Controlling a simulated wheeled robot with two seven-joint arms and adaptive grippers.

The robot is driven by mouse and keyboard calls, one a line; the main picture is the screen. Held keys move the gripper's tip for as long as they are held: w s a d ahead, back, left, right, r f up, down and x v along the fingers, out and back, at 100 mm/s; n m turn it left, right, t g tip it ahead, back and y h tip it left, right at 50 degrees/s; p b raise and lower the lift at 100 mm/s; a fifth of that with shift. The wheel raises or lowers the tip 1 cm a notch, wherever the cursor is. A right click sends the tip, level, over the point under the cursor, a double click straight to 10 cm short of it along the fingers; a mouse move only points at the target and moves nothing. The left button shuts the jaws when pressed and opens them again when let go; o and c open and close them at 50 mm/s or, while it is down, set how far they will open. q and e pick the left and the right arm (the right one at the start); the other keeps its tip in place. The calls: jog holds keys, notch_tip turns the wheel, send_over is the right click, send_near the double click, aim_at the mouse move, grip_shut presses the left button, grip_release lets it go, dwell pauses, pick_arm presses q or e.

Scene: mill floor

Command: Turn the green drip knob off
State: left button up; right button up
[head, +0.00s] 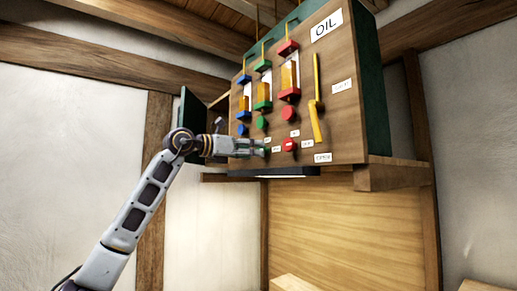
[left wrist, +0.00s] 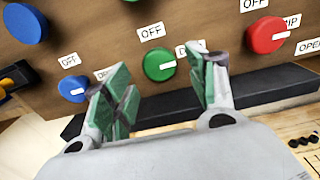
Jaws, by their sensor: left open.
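The green drip knob (left wrist: 159,65) shows in the left wrist view on the wooden panel, its white mark pointing right. An OFF label (left wrist: 151,31) is above it, and another label to its right is partly hidden by a finger. My left gripper (left wrist: 163,88) is open, its green-padded fingers apart on either side of the knob in the picture. Contact with the knob cannot be seen. In the head view my left gripper (head: 256,149) is at the panel's lower left and mostly covers this knob. My right gripper is not in view.
The lower blue knob (left wrist: 72,89) and red knob (left wrist: 266,35) flank the green one. A larger blue knob (left wrist: 25,23) is above left. A yellow lever (head: 316,108) and sight tubes are on the oil cabinet (head: 345,125). A dark ledge (left wrist: 270,90) runs below.

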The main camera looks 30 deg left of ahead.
pick_arm(q)
jog(key=shift+p+x, duration=0.4)
jog(key=shift+x, duration=1.2)
jog(key=shift+c, duration=0.9)
jog(key=c, duration=0.9)
jog(key=shift+o, duration=0.2)
